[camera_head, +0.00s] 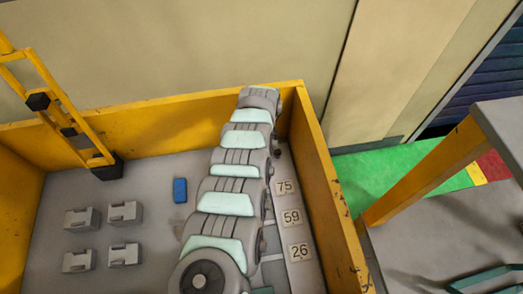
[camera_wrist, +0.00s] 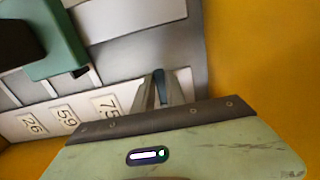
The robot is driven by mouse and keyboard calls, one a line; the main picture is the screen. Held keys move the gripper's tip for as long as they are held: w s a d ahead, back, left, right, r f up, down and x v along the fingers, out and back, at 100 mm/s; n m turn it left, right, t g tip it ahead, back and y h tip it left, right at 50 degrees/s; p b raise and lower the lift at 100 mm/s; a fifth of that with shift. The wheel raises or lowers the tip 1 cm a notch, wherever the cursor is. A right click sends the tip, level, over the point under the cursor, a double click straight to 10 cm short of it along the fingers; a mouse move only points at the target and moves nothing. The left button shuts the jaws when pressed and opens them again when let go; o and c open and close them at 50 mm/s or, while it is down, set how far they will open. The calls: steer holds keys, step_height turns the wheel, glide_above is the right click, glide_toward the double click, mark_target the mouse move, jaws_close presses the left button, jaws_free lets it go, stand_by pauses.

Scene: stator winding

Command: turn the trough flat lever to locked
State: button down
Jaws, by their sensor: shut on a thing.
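In the wrist view my gripper (camera_wrist: 161,90) reaches toward the board beside the number plates. Its two grey fingers are shut on a narrow dark teal piece (camera_wrist: 160,84), which looks like the flat lever. Only a thin strip of it shows between the fingers, so I cannot tell its angle. In the head view my arm covers the gripper and the lever.
Plates 75 (camera_head: 285,187), 59 (camera_head: 292,217) and 26 (camera_head: 299,252) line the trough's right side. A green block (camera_wrist: 62,48) stands at the wrist view's upper left. Yellow walls (camera_head: 335,190) enclose the trough. A blue block (camera_head: 180,190) and several grey blocks (camera_head: 125,212) lie left.

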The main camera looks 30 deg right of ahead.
steer(key=c, duration=1.4)
jaws_free()
steer(key=shift+o, duration=0.2)
step_height(320, 180, up, 11)
steer(key=p, duration=0.2)
steer(key=shift+f, duration=0.1)
